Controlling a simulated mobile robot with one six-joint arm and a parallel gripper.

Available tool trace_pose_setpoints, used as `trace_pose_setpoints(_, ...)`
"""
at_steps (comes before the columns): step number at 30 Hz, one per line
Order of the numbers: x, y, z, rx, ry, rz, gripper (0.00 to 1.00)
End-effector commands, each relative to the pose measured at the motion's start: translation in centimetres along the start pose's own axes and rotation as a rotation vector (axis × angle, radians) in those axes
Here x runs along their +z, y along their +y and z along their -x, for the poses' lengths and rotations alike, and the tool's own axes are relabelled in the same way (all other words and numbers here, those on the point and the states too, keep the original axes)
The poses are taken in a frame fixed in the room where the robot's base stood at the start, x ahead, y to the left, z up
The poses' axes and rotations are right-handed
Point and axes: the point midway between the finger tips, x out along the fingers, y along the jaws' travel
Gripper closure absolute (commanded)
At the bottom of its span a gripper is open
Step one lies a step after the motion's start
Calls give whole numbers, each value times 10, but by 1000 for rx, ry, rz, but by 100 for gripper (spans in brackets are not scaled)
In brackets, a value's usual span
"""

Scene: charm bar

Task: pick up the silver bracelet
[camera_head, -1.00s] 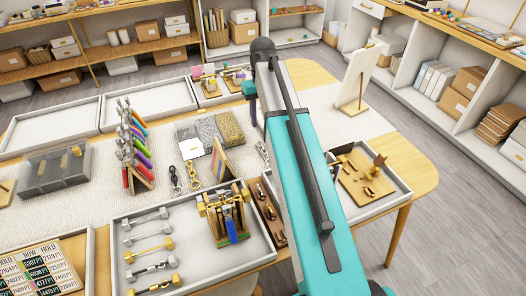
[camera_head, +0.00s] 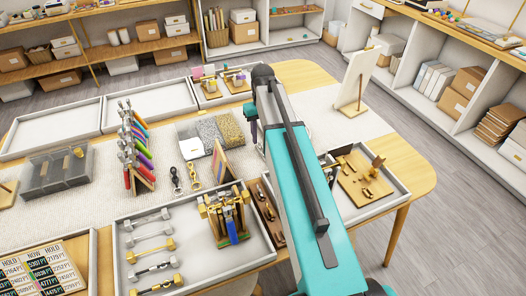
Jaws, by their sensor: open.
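In the head view, a light tray (camera_head: 118,262) at the lower left front of the table holds a column of bar-shaped pieces with blocks at their ends. The upper two, a silver piece (camera_head: 146,219) and a second silver piece (camera_head: 147,237), look silver. A gold one lies below them, then darker ones. I cannot tell which, if any, is the silver bracelet. My teal arm crosses the right of the table, and a small dark part of it shows left of its top end. The jaws cannot be made out behind the arm.
A gold rack (camera_head: 226,212) stands in the same tray. A rack of coloured pliers (camera_head: 136,148), a grey compartment box (camera_head: 56,170) and bead trays (camera_head: 211,134) stand behind. A white panel (camera_head: 357,80) stands upright at the right. Two trays at the back left look empty.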

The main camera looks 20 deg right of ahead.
Motion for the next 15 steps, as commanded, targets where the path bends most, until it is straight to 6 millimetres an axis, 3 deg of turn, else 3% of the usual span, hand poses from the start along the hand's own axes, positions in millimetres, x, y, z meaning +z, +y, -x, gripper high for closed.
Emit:
trace_pose_setpoints(6, 0, 0, -11, 0, 0, -1, 59)
trace_pose_setpoints(15, 0, 1, -12, 0, 0, -1, 59)
